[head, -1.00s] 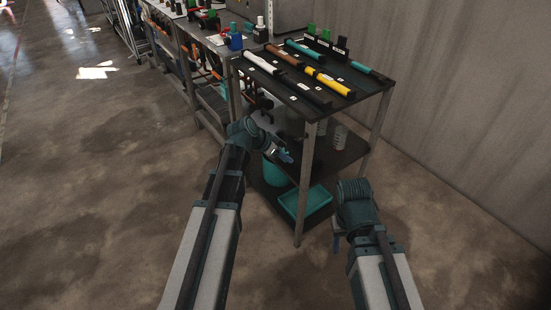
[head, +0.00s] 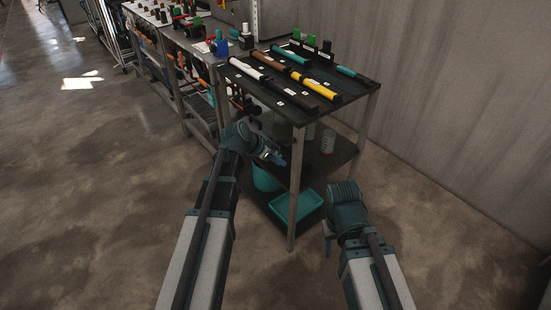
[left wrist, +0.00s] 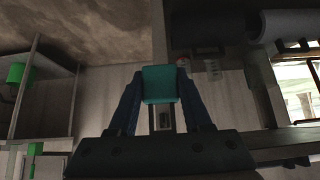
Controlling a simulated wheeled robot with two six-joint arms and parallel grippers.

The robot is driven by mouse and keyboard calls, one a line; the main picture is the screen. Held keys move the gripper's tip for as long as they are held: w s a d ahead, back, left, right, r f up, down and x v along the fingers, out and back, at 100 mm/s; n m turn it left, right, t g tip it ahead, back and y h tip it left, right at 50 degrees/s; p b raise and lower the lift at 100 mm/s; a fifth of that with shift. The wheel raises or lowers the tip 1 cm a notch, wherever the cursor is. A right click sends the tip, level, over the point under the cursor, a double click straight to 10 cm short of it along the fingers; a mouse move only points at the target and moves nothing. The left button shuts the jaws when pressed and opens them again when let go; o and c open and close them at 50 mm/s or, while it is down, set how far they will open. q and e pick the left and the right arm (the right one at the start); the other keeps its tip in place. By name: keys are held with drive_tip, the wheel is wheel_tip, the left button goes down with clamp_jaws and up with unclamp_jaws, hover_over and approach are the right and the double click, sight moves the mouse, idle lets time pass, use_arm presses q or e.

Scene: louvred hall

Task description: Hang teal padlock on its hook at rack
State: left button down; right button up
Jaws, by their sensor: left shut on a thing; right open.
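My left gripper (head: 277,157) is shut on the teal padlock (left wrist: 158,84), which shows between its two fingers in the left wrist view. In the head view the gripper is in front of the left side of a dark cart, below its top; the padlock cannot be made out there. My right gripper (head: 327,243) is open and empty, pointing down in front of the cart's right side. I cannot make out a rack or a hook for the padlock with certainty.
The cart's top shelf (head: 345,90) carries several coloured rods. Its lower shelves hold a teal bin (head: 266,178) and a teal tray (head: 296,206). A bench (head: 199,43) with small coloured items stands behind to the left. A wall (head: 450,120) is at right. The floor at left is clear.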

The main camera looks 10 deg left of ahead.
use_arm(q)
drive_tip(key=shift+w+d, duration=0.1)
drive_tip(key=shift+w, duration=0.1)
idle(0.3)
drive_tip(key=shift+w+d, duration=0.8)
drive_tip(key=shift+w, duration=0.25)
drive_tip(key=shift+w+d, duration=0.8)
drive_tip(key=shift+w, duration=0.2)
drive_tip(key=shift+f, duration=0.2)
drive_tip(key=shift+f+b, duration=0.4)
drive_tip(key=shift+b, duration=0.25)
drive_tip(key=shift+f, duration=0.1)
drive_tip(key=shift+c, duration=1.3)
unclamp_jaws()
